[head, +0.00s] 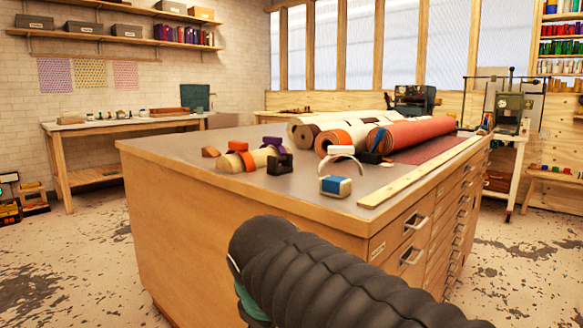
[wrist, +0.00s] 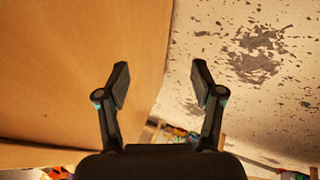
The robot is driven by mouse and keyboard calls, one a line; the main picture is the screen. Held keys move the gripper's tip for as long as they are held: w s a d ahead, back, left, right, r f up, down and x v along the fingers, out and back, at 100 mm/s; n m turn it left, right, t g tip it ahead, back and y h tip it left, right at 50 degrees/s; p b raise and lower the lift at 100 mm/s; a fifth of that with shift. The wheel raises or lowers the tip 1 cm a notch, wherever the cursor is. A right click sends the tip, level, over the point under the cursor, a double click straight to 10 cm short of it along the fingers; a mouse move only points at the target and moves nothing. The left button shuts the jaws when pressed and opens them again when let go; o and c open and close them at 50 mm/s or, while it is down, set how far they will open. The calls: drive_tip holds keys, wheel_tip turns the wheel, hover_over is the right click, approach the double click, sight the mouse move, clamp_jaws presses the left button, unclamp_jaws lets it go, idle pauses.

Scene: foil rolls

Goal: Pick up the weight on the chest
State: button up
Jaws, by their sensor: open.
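The chest (head: 200,215) is a large wooden drawer cabinet with a grey top. On its top near the front corner stands a block-like weight (head: 335,187), blue and cream, with a white arched handle piece above it. Other small weight-like pieces in orange, purple and black (head: 279,163) sit further left; I cannot tell for sure which one is meant. In the wrist view my gripper (wrist: 161,75) is open and empty, beside a plain wooden surface (wrist: 70,70) that looks like the chest's side. No weight shows there.
Rolls of material, one red (head: 425,132), lie across the back of the chest top. A pale wooden strip (head: 415,172) runs along its right edge. A workbench (head: 120,125) stands at the back left. The speckled floor (head: 70,255) is open to the left of the chest.

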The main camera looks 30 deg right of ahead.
drive_tip(key=w+d+r+n+h, duration=0.25)
drive_tip(key=w+r+n, duration=0.25)
drive_tip(key=w+r, duration=0.25)
drive_tip(key=w+d+r+n+h, duration=0.25)
drive_tip(key=w+r+n, duration=0.25)
drive_tip(key=w+r, duration=0.3)
drive_tip(key=n+h+b, duration=0.2)
drive_tip(key=n+h, duration=0.4)
approach(280, 158)
drive_tip(key=shift+g, duration=0.3)
drive_tip(key=w+d, duration=0.1)
drive_tip(key=w+d+f, duration=0.1)
drive_tip(key=w+d+f+b, duration=0.1)
drive_tip(key=d, duration=0.1)
drive_tip(key=shift+w+d, duration=0.15)
drive_tip(key=x, duration=0.3)
drive_tip(key=b+x, duration=0.1)
drive_tip(key=shift+s+d+f, duration=0.1)
drive_tip(key=shift+s+d, duration=0.15)
drive_tip(key=shift+s, duration=0.1)
drive_tip(key=shift+w+d+f, duration=0.1)
drive_tip(key=shift+w+d, duration=0.1)
drive_tip(key=shift+d, duration=0.25)
clamp_jaws()
